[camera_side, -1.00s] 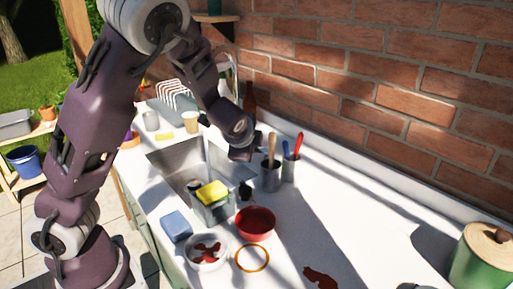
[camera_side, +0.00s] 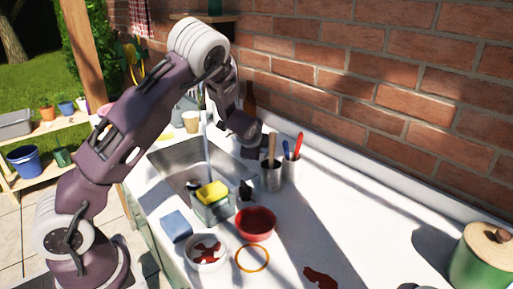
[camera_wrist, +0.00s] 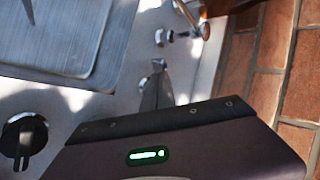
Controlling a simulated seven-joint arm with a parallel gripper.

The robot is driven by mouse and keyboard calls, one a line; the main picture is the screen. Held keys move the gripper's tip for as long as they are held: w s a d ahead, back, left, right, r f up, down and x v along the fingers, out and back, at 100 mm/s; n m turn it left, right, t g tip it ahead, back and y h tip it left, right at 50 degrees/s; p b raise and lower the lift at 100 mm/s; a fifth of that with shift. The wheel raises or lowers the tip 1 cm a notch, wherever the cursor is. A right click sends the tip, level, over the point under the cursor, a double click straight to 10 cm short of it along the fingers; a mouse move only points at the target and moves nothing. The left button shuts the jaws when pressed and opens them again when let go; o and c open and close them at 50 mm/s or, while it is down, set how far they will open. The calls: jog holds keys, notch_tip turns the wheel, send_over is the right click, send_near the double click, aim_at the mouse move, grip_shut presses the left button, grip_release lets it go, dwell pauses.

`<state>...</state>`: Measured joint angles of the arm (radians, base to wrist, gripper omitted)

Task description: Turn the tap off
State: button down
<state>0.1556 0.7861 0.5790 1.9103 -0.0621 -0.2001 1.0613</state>
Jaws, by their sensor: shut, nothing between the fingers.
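A steel sink (camera_side: 168,160) is set in the white counter; its basin also fills the upper left of the wrist view (camera_wrist: 60,45). A thin pale vertical line, which looks like running water (camera_side: 206,150), comes down into the sink. My arm hides most of the tap in the side view. In the wrist view a small chrome fitting with a lever, apparently part of the tap (camera_wrist: 163,37), stands beyond my fingertips near the wall. My gripper (camera_side: 252,152) is shut and empty, pointing down behind the sink; its fingers (camera_wrist: 157,75) show apart from that fitting.
A caddy with a yellow sponge (camera_side: 212,192), a red bowl (camera_side: 256,223) and a white bowl (camera_side: 206,254) stand in front. A black knob-like thing (camera_wrist: 22,135) shows in the wrist view.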

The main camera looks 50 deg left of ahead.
jog(key=shift+a+m+t+h, duration=0.4)
jog(key=shift+m+h, duration=0.1)
jog(key=shift+m, duration=0.3)
jog(key=shift+w+a, duration=0.1)
jog(key=shift+a, duration=0.1)
jog(key=shift+w+a, duration=0.25)
jog(key=shift+a, duration=0.3)
jog(key=shift+w+a, duration=0.2)
jog(key=shift+a, duration=0.05)
jog(key=shift+w+a, duration=0.15)
dwell(0.3)
dwell(0.3)
